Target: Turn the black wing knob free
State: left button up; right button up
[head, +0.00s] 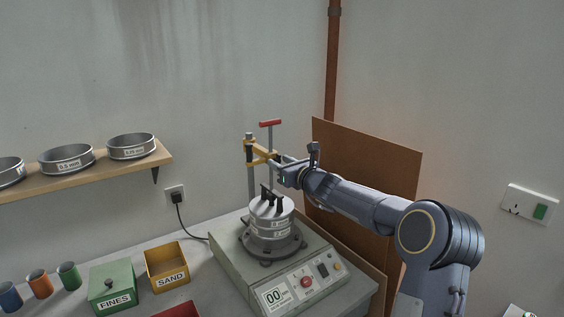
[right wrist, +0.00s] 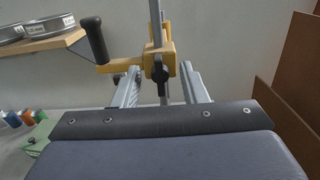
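The black wing knob (right wrist: 161,73) sits on the near face of a yellow clamp block (right wrist: 150,52) in the right wrist view. In the head view the yellow clamp (head: 260,154) is on an upright post above the shaker; I cannot make out the knob there. My right gripper (head: 279,162) is at the clamp. In the right wrist view its two fingers (right wrist: 161,86) stand apart, one on each side of the knob, with a visible gap at each side. My left gripper is not in view.
A black handle (right wrist: 95,40) sticks up at the clamp's left. A red-topped post (head: 270,124) rises above. The shaker (head: 233,270) carries a sieve stack (head: 272,222) below the arm. A brown board (head: 375,155) stands close behind my right arm. A shelf (head: 85,171) holds sieves.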

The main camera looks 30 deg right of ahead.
grip_shut()
